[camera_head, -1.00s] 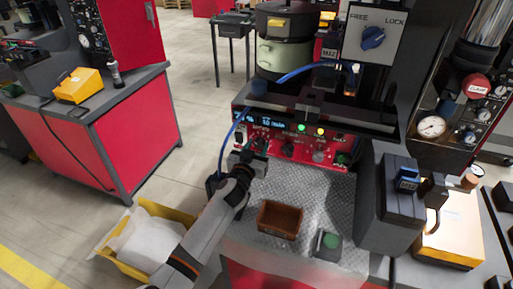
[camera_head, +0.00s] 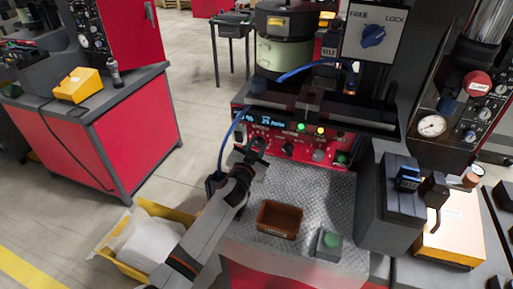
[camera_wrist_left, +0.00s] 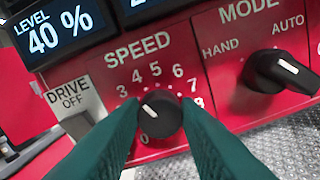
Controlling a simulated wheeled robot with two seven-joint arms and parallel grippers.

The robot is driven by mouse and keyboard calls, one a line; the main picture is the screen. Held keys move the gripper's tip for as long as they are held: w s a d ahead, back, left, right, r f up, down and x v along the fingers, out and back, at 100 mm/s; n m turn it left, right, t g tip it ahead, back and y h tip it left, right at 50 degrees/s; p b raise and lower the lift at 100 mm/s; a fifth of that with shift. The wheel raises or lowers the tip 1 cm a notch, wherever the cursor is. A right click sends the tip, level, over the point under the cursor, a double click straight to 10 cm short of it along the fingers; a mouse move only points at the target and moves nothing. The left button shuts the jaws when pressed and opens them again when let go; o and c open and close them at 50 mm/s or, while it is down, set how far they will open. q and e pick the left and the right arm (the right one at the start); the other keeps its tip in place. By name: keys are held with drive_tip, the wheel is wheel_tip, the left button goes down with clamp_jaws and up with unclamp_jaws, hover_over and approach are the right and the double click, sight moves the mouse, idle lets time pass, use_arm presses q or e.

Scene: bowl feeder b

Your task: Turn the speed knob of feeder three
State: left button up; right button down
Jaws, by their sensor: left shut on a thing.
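The black speed knob (camera_wrist_left: 160,117) sits on the red control panel under the word SPEED in the left wrist view. Its white mark points to the upper left, toward the low numbers of the scale. My left gripper (camera_wrist_left: 159,108) is shut on this knob, with one green finger on each side. In the head view my left gripper (camera_head: 256,151) is at the left part of the red panel (camera_head: 270,138) and covers the knob there. My right gripper is not in view.
Right of the speed knob is the mode knob (camera_wrist_left: 272,73). A level display (camera_wrist_left: 62,32) reads 40 %. A brown tray (camera_head: 279,219) and a green button box (camera_head: 329,243) are on the metal plate below. A blue hose (camera_head: 229,135) hangs beside the gripper.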

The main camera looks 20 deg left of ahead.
use_arm(q)
drive_tip(key=shift+m, duration=0.8)
drive_tip(key=o, duration=1)
drive_tip(key=s+b, duration=0.1)
drive_tip(key=s, duration=1.1)
drive_tip(key=shift+a+b, duration=0.2)
drive_tip(key=shift+b, duration=0.1)
